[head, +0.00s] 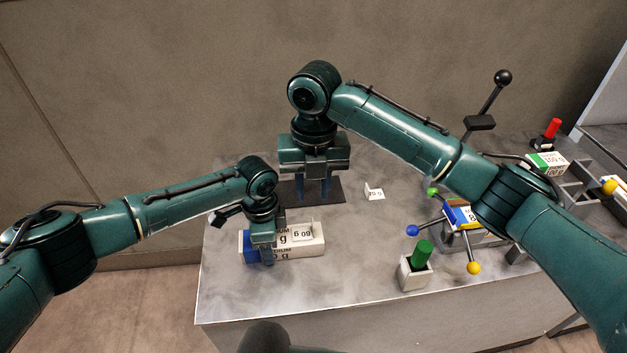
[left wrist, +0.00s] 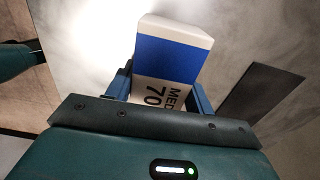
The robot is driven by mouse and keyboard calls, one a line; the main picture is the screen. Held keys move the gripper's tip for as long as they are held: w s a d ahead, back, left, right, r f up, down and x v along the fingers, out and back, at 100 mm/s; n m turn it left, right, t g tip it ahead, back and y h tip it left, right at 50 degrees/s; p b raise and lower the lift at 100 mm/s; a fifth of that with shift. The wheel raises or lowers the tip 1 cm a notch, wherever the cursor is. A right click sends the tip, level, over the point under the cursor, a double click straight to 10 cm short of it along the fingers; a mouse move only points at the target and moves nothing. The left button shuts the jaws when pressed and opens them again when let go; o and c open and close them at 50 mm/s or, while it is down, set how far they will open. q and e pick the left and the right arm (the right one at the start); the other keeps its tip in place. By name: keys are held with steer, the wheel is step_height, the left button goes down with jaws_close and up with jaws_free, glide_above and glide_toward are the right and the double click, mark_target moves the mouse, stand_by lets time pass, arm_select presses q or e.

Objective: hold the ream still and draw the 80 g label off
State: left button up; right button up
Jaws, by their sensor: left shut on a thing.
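A white ream with a blue band (head: 283,254) lies flat near the table's front left. It also shows in the left wrist view (left wrist: 172,62), where "MED" and "70" are readable. My left gripper (head: 262,251) is shut on its blue-banded end; in the left wrist view a blue finger stands on each side. A small white label (head: 303,232) stands at the ream's top, right of my left gripper; its print is too small to read surely. My right gripper (head: 313,188) points down behind the ream, fingers apart, with nothing seen between them, apart from the label.
A dark flat plate (head: 335,191) lies under my right gripper. A small white card (head: 374,193) stands on the table right of it. Farther right are a white block with a green peg (head: 421,254), a blue-and-yellow pack (head: 462,215) among coloured knobs, and a green-and-white pack (head: 546,162).

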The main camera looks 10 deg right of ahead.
mark_target(313, 224)
step_height(313, 224, down, 11)
steer(key=shift+w+d+f, duration=0.1)
steer(key=shift+w+f, duration=0.05)
stand_by(0.4)
steer(key=shift+c, duration=0.2)
jaws_close()
steer(key=shift+r, duration=0.2)
stand_by(1.8)
steer(key=shift+r, duration=2.05)
